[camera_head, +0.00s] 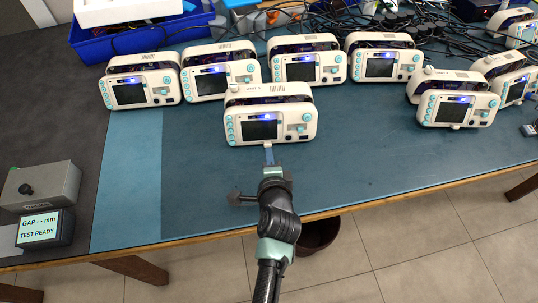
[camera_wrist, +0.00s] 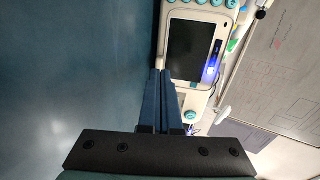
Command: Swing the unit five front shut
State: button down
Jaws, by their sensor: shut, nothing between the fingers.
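Unit five (camera_head: 270,121) is the cream monitor standing nearest me at the middle of the mat; the small label on its top edge is hard to read. Its front has a dark screen, a blue light and teal buttons, and a dark band shows behind its top edge. I cannot tell how far the front stands open. My gripper (camera_head: 268,148) is shut and empty, with its tips at the lower edge of the front. In the wrist view, the front (camera_wrist: 193,50) is seen turned sideways, and the shut blue fingers (camera_wrist: 163,74) overlap its edge; contact is unclear.
Several similar monitors stand behind in a row (camera_head: 307,68), with more at the right (camera_head: 457,106). A blue bin (camera_head: 135,38) is at the back left. A grey box (camera_head: 42,185) and a "TEST READY" display (camera_head: 45,229) sit at left. The mat's front (camera_head: 400,165) is clear.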

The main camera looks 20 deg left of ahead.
aim_at(268, 146)
jog(key=shift+w+a+f, duration=0.1)
jog(key=shift+w+a, duration=0.05)
jog(key=shift+w, duration=0.05)
dwell(0.3)
jog(key=b, duration=0.2)
jog(key=w+f+b, duration=0.1)
jog(key=b, duration=0.1)
jog(key=shift+a+f+t, duration=0.2)
jog(key=shift+f+t, duration=0.1)
jog(key=shift+t, duration=0.1)
jog(key=w+f+t+y+b, duration=0.1)
jog(key=b, duration=0.3)
jog(key=shift+w+a+b, duration=0.1)
jog(key=shift+a+b, duration=0.25)
jog(key=shift+w+a+r+t+b, duration=0.15)
jog(key=shift+w+t+b, duration=0.15)
jog(key=shift+b, duration=0.4)
jog(key=shift+r, duration=0.1)
jog(key=shift+s, duration=0.1)
